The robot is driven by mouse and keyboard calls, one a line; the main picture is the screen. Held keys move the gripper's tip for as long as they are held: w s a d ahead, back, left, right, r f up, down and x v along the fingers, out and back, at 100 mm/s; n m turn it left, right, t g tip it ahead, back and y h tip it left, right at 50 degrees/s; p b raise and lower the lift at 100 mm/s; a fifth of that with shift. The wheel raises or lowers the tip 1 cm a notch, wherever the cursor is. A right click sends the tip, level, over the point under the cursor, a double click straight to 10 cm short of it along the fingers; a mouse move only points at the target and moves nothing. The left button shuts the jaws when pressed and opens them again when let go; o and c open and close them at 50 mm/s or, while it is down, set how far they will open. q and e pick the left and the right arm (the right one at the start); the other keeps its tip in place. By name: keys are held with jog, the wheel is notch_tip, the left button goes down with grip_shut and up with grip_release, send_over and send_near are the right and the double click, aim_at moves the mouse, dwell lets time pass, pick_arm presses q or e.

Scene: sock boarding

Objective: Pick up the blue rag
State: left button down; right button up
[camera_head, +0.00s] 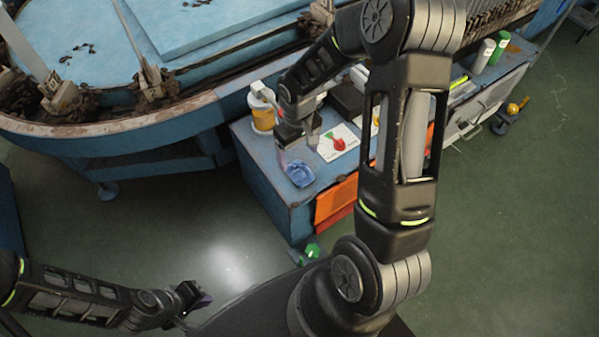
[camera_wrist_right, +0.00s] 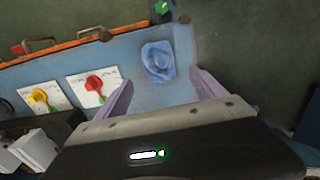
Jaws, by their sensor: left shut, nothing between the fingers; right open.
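The blue rag (camera_head: 299,173) lies crumpled on the blue cabinet top (camera_head: 262,158), near its left front corner. In the right wrist view the rag (camera_wrist_right: 158,61) lies ahead of the fingers, toward the cabinet edge. My right gripper (camera_head: 282,158) is above the cabinet top, just beside the rag in the head view. In the right wrist view my right gripper (camera_wrist_right: 160,92) is open, with its two pale purple fingers apart and nothing between them. My left gripper (camera_head: 204,300) is shut and empty, low at the left, far from the cabinet.
A white card with a red item (camera_head: 338,142) lies right of the rag; a card with a yellow item (camera_wrist_right: 42,99) shows beyond it. A yellow and white container (camera_head: 262,112) stands behind. An orange panel (camera_head: 336,202) is on the cabinet front. Open floor lies left.

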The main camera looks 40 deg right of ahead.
aim_at(300, 168)
jog(key=shift+f, duration=0.95)
jog(key=shift+s+f+b, duration=0.2)
jog(key=shift+f+b, duration=0.45)
jog(key=shift+f, duration=2)
jog(key=shift+c, duration=0.4)
jog(key=c, duration=1.4)
